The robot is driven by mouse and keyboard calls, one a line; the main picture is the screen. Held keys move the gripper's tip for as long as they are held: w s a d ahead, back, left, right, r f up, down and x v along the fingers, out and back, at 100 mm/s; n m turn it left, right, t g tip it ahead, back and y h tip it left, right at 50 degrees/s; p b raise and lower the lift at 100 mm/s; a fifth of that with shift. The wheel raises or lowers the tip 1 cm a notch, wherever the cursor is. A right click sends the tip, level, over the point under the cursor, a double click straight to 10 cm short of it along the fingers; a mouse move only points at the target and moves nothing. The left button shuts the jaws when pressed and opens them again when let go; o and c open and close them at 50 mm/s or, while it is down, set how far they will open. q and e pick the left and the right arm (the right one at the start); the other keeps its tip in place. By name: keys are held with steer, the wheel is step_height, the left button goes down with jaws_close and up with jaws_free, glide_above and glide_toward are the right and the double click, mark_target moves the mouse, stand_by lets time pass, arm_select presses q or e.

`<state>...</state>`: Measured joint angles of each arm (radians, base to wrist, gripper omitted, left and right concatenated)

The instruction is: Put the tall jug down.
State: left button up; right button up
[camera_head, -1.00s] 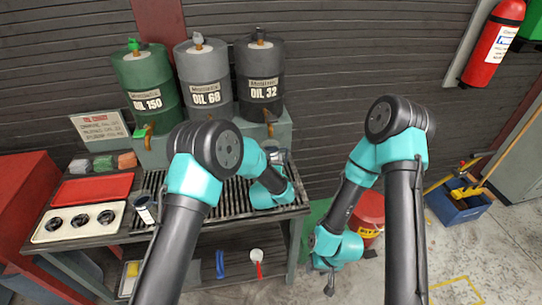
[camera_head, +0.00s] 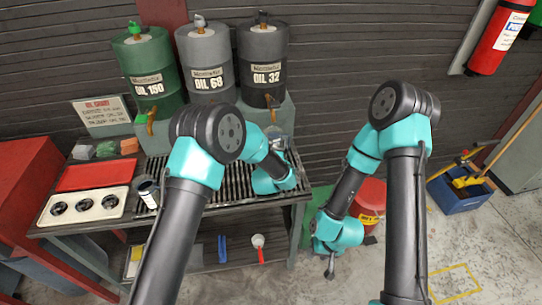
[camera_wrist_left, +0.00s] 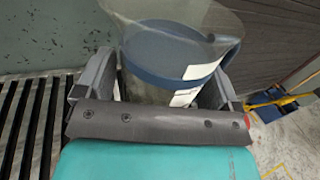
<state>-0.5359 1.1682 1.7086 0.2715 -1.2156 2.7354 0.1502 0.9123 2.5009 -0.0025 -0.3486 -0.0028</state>
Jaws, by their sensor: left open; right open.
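The tall jug (camera_wrist_left: 170,50) is clear with a dark blue band and a white label, in the left wrist view. It stands between the two grey fingers of my left gripper (camera_wrist_left: 160,78), which is open around it. Finger contact with the jug cannot be told. In the head view my left gripper (camera_head: 278,143) is small at the right end of the slatted bench (camera_head: 215,185), below the black drum, and mostly hides the jug. The jug's base is hidden. My right gripper (camera_head: 330,268) is open and empty, low beside the bench's right end.
Green, grey and black oil drums (camera_head: 207,65) stand behind the bench. A small labelled container (camera_head: 148,192), a cream tray with round cups (camera_head: 84,207) and a red tray (camera_head: 95,174) are at left. A red bucket (camera_head: 371,200) is on the floor at right.

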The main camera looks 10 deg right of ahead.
arm_select(q)
steer(key=v, duration=1.1)
steer(key=shift+s+a, duration=0.15)
steer(key=shift+s, duration=0.25)
stand_by(1.9)
